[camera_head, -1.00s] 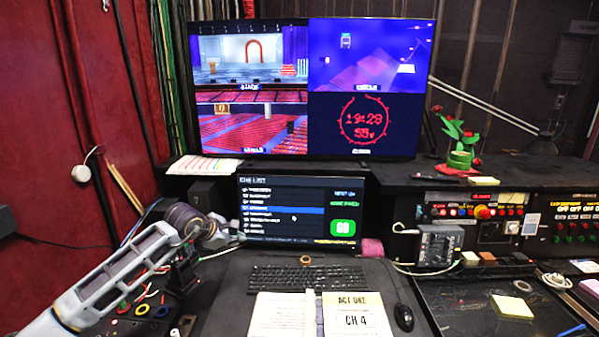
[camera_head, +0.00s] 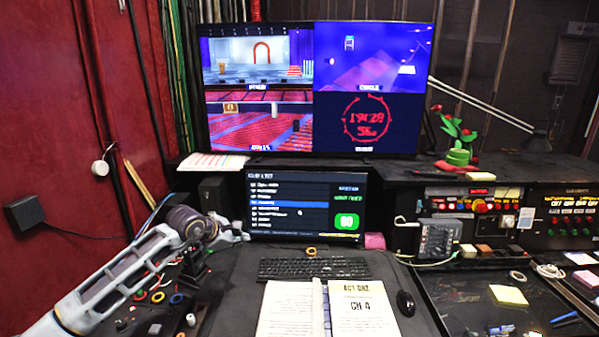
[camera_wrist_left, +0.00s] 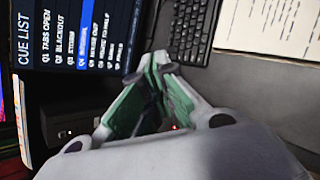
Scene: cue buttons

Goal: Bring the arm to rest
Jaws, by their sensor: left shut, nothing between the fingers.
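My left arm comes in from the left edge, over the dark desk. My left gripper (camera_head: 241,237) is just left of the cue list monitor's lower left corner, near its frame. In the left wrist view, its green and grey fingers (camera_wrist_left: 158,64) are together at the tips, with nothing between them. The cue list monitor (camera_head: 305,207) shows a highlighted blue row and a green GO button (camera_head: 347,221). In the wrist view, the cue list screen (camera_wrist_left: 68,45) is beside the fingers. I do not see my right gripper.
A keyboard (camera_head: 313,268), an open script book (camera_head: 362,312) and a mouse (camera_head: 405,303) lie before the monitor. A large four-part screen (camera_head: 317,90) stands behind. A button panel (camera_head: 495,203) and small desk phone (camera_head: 438,240) are on the right.

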